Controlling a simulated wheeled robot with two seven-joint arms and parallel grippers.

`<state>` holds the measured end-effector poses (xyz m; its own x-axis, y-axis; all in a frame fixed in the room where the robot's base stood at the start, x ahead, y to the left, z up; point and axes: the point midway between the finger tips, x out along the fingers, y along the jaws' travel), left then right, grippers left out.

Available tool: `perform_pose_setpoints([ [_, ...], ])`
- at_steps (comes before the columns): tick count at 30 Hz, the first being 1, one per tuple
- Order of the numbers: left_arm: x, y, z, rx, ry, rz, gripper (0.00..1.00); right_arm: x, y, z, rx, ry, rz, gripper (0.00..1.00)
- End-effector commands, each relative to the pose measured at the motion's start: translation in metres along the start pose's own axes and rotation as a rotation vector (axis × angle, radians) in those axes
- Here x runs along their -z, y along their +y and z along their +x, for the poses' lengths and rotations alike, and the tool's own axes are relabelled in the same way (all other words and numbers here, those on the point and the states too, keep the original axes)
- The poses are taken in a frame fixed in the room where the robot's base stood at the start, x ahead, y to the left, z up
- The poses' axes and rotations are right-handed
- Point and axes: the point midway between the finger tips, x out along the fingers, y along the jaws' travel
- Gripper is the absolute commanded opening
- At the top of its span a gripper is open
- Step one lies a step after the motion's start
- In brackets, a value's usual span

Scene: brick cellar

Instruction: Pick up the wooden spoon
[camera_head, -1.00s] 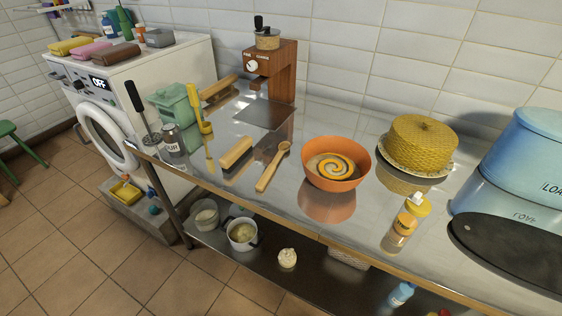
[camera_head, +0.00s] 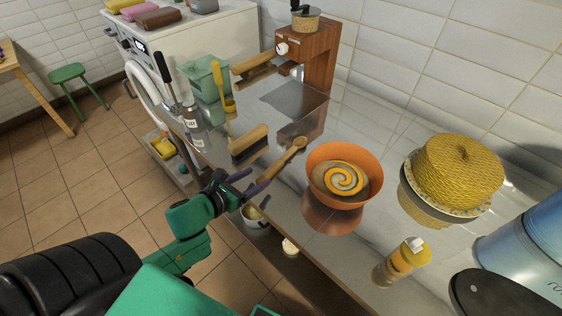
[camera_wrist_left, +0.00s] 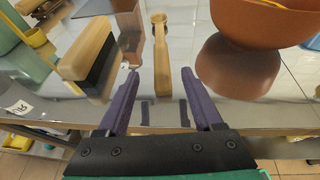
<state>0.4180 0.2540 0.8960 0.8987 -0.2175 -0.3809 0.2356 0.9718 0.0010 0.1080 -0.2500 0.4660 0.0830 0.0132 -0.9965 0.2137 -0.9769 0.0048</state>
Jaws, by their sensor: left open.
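The wooden spoon (camera_head: 282,160) lies on the steel counter, its bowl end toward the back right and its handle toward the front edge. My left gripper (camera_head: 254,180) is open at the counter's front edge, near the handle end. In the left wrist view the spoon (camera_wrist_left: 161,62) lies lengthwise ahead of the open left gripper (camera_wrist_left: 160,73), lined up with the gap between the purple fingers. The fingers are not closed on it. In the head view the fingers partly cover the handle end. My right gripper is not in view.
A wooden brush (camera_head: 249,142) lies close left of the spoon. An orange bowl (camera_head: 338,196) stands close right. A yellow bottle (camera_head: 402,262) and a yellow woven dome (camera_head: 458,172) stand farther right.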

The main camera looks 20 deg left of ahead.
Motion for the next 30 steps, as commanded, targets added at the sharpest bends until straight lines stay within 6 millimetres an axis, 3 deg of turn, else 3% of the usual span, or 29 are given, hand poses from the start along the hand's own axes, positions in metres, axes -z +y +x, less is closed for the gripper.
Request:
perform_pose_setpoints([
  [14, -0.006, 0.000, 0.065, -0.001, -0.001, -0.005, 0.68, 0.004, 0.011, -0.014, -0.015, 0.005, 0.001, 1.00],
  [21, -0.004, -0.001, 0.070, 0.000, 0.001, -0.003, 0.68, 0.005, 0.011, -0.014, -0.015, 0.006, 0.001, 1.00],
  [22, -0.004, -0.001, 0.070, 0.000, 0.001, -0.003, 0.64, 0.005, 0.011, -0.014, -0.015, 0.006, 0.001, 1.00],
  [27, -0.004, -0.001, 0.070, 0.000, 0.001, -0.003, 0.00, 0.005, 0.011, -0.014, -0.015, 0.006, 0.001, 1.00],
  [30, -0.004, -0.001, 0.069, 0.000, 0.001, -0.003, 0.00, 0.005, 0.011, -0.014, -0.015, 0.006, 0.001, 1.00],
])
